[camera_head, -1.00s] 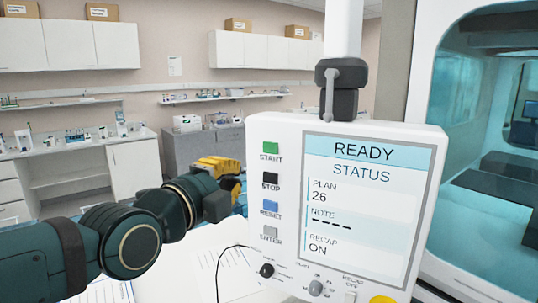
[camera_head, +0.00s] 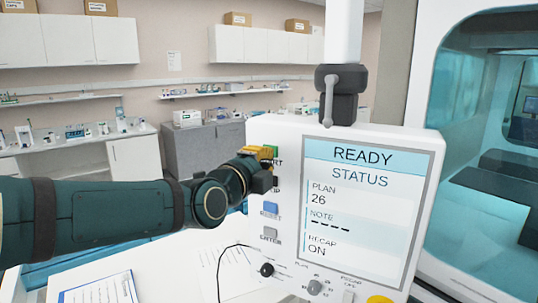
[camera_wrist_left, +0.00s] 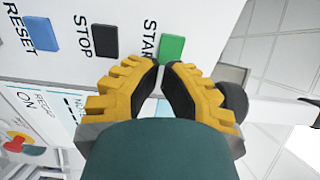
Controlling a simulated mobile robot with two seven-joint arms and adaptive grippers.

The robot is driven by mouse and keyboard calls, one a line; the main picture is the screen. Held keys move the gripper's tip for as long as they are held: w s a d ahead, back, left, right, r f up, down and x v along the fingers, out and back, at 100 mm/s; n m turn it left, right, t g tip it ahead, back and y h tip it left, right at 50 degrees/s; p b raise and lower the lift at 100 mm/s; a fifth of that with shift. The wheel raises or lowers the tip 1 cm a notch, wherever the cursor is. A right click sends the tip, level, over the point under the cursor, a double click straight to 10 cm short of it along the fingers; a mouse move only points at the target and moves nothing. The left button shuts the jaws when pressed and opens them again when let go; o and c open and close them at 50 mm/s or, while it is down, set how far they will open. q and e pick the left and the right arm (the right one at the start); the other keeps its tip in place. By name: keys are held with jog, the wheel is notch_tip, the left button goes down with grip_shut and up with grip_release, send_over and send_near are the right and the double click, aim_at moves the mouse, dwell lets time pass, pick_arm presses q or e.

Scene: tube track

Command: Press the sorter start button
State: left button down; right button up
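The green START button (camera_head: 270,149) is on the left side of the white sorter control panel (camera_head: 290,128), partly behind my left gripper in the head view. In the left wrist view the green START button (camera_wrist_left: 171,48) is just beyond the fingertips, slightly right of them. My left gripper (camera_wrist_left: 161,66) has yellow fingers with dark pads, and its tips come together, so it looks shut and empty. In the head view the left gripper (camera_head: 260,153) is at the START button; I cannot tell whether it touches. The screen (camera_head: 365,195) reads READY. My right gripper is out of view.
Below START are a black STOP button (camera_wrist_left: 104,41), a blue RESET button (camera_head: 270,208) and a grey ENTER button (camera_head: 270,234). A white table with papers (camera_head: 100,290) lies below. A glass-fronted machine (camera_head: 480,150) stands at the right.

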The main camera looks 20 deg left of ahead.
pick_arm(q)
jog(key=shift+x, duration=1.25)
